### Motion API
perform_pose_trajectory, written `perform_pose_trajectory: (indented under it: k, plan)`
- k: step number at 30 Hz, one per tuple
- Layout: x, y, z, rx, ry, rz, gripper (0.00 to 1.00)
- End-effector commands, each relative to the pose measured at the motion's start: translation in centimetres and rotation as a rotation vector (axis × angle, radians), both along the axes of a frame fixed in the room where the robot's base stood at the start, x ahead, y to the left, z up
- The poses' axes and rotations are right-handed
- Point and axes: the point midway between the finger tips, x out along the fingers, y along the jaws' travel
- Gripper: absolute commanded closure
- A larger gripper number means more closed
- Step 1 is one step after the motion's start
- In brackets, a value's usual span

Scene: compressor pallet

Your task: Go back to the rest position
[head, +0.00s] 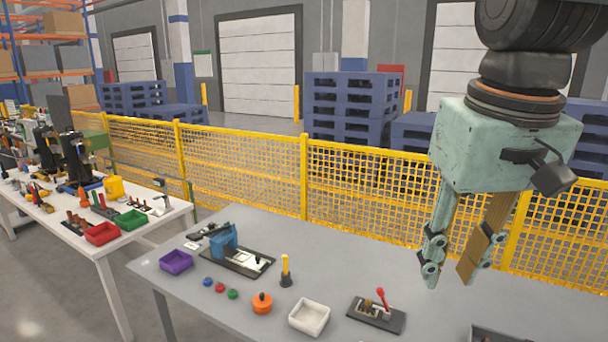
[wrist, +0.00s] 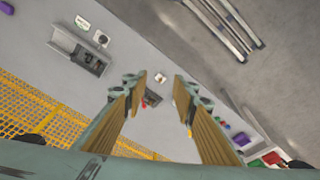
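My gripper (head: 452,272) hangs in the air at the right of the head view, above the grey table (head: 340,250). Its two fingers are apart with nothing between them. In the wrist view the gripper (wrist: 160,82) also shows open and empty, with the table surface far beyond the fingertips. No object touches the fingers.
On the grey table stand a white tray (head: 309,317), a red-handled fixture (head: 378,311), an orange round part (head: 262,303), a yellow-handled tool (head: 286,271), a blue device (head: 224,242) and a purple bin (head: 176,261). A yellow mesh fence (head: 370,190) runs behind.

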Motion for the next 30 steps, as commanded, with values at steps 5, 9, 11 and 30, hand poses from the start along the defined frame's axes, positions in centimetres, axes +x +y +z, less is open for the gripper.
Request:
perform_pose_trajectory:
  k: [5, 9, 11, 30]
  plan:
    - [-2.8, 0.0, -0.4, 0.004, -0.028, -0.007, 0.74]
    - [-4.9, 0.0, -0.8, 0.007, -0.051, -0.012, 0.74]
    - [-5.8, 0.0, -1.1, 0.007, -0.059, -0.014, 0.74]
    - [-12.8, 0.1, -3.9, 0.019, -0.139, -0.035, 0.74]
